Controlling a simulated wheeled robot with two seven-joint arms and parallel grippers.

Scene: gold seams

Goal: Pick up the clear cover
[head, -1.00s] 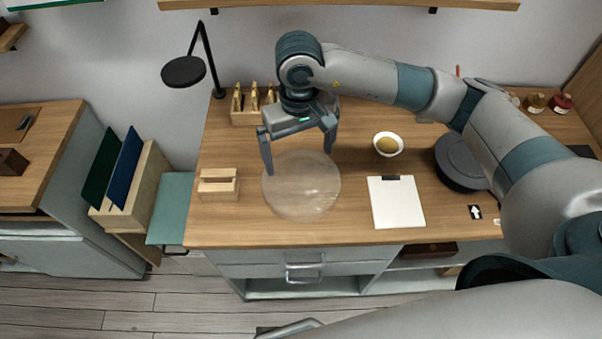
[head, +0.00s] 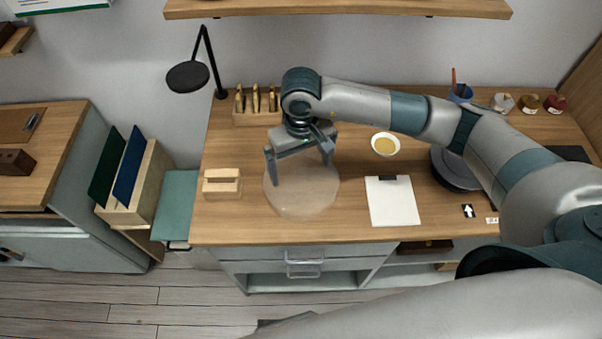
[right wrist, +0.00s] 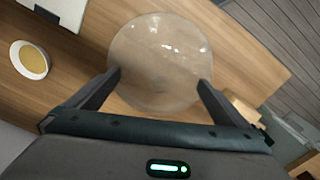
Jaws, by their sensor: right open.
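The clear cover (head: 302,192) is a round, see-through dome on the wooden desk, left of the white clipboard. It also shows in the right wrist view (right wrist: 160,52), just beyond and between the fingers. My right gripper (head: 301,172) is open and empty, pointing down over the back part of the cover. In the right wrist view my right gripper (right wrist: 160,82) has its fingers apart, one toward each side of the dome. I cannot tell whether the fingers touch it. My left gripper is not in view.
A wooden block holder (head: 222,184) stands left of the cover. A clipboard (head: 392,204) and a bowl with yellow contents (head: 385,144) are to its right. A dark round case (head: 452,170) lies farther right. A rack of gold-topped tools (head: 256,116) and a black lamp (head: 188,75) are behind.

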